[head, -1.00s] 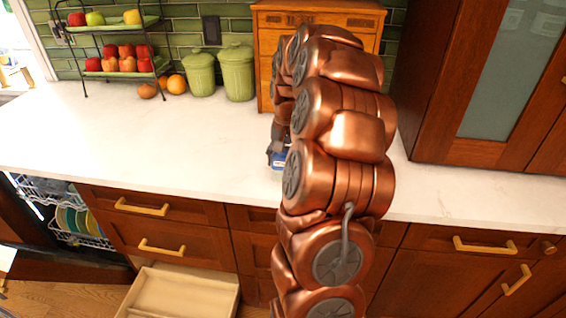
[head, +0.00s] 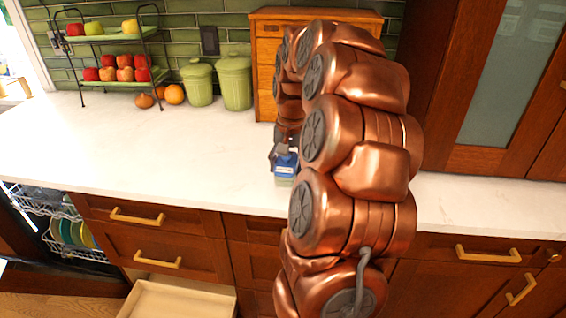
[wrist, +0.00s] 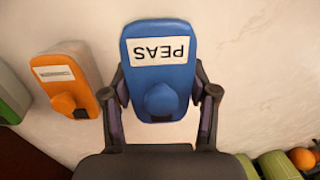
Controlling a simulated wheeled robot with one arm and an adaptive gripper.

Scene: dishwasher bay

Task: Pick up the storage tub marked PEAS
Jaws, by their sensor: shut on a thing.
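The storage tub marked PEAS (wrist: 160,75) has a blue lid with a white label, which reads upside down in the wrist view. In the head view the tub (head: 286,165) shows as a small blue-topped, pale-sided box beside my arm, partly hidden by it. My gripper (wrist: 161,100) is shut on the tub, one finger against each side near the blue knob. In the head view my gripper (head: 280,150) is mostly hidden behind my arm. I cannot tell whether the tub's base touches the counter.
An orange-lidded tub (wrist: 68,80) stands left of the PEAS tub in the wrist view, with a green one (wrist: 12,98) beyond. Green canisters (head: 234,82), a fruit rack (head: 112,70) and a wooden cabinet (head: 264,65) stand at the back. The left counter (head: 120,150) is clear.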

